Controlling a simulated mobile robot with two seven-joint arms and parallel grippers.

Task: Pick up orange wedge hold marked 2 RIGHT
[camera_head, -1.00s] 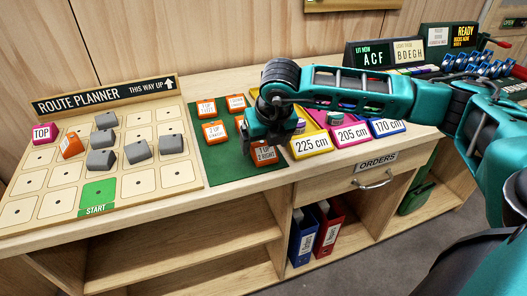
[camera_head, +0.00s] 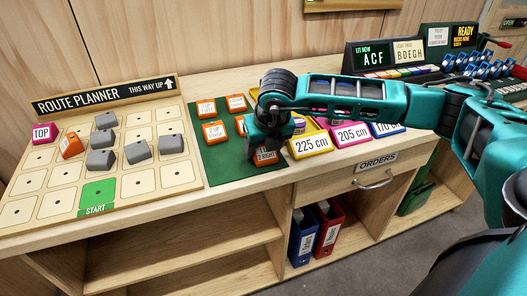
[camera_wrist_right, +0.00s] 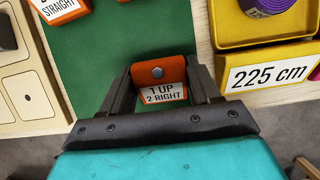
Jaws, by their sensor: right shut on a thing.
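I cannot tell whether the hold touches the mat. My left gripper is not in view.
Several other orange holds (camera_head: 214,131) lie on the mat's left and back parts. A yellow tray (camera_head: 310,145) marked 225 cm stands close on the right, beside a pink tray (camera_head: 350,135). The route planner board (camera_head: 100,175) with grey holds is on the left.

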